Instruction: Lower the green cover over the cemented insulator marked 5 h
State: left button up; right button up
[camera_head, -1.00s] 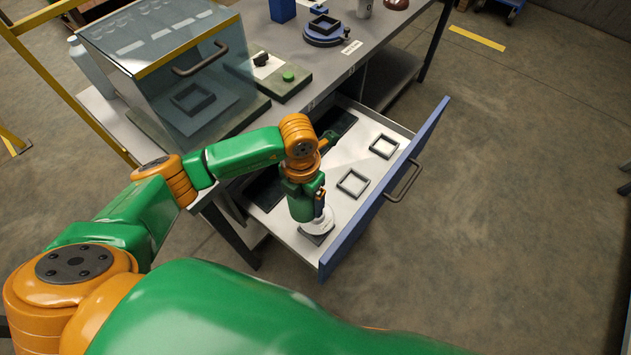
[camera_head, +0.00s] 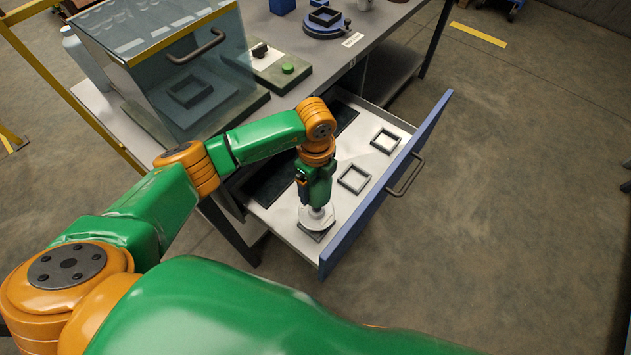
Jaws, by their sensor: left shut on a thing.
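My left gripper (camera_head: 316,204) points down into the open drawer (camera_head: 345,232) and is shut on a white disc-shaped insulator (camera_head: 317,218). The insulator is upright, at a dark square frame (camera_head: 318,236) in the drawer's near corner. I cannot tell whether it rests in that frame or is just above it. No mark 5 h can be read on it. I cannot make out a green cover anywhere. My right gripper is out of view.
Above stands a bench with a clear-walled cabinet (camera_head: 175,75), a box with a green button (camera_head: 288,68) and a blue round fixture (camera_head: 324,30). Floor at right is clear.

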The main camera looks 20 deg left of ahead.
pick_arm(q)
notch_tip(320, 180, down, 10)
jog(key=b, duration=0.7)
jog(key=o, duration=1.2)
jog(key=shift+c, duration=0.2)
